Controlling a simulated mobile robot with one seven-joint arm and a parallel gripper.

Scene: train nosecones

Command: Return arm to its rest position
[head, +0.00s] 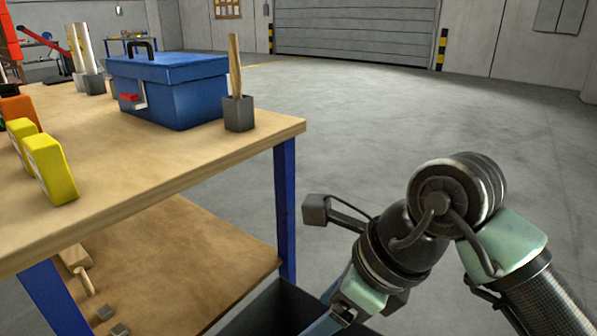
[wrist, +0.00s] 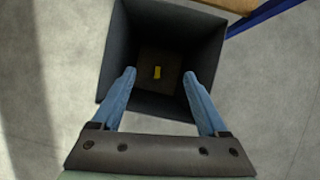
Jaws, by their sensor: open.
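My gripper (wrist: 160,90) is open and empty in the wrist view. Its two blue fingers stand apart above a dark open-topped bin (wrist: 203,42). A small yellow object (wrist: 157,72) lies at the bottom of the bin, well below the fingertips. In the head view my arm (head: 400,235) reaches down at the right of the workbench. The bin (head: 285,305) shows partly at the bottom edge there. My fingertips are cut off by the lower edge of the head view.
The workbench (head: 150,170) stands at left with blue legs and a lower shelf (head: 185,250). On it are a blue toolbox (head: 175,90), a grey holder (head: 238,114) with a wooden stick, and yellow blocks (head: 50,168). The floor (head: 400,110) behind and right is clear.

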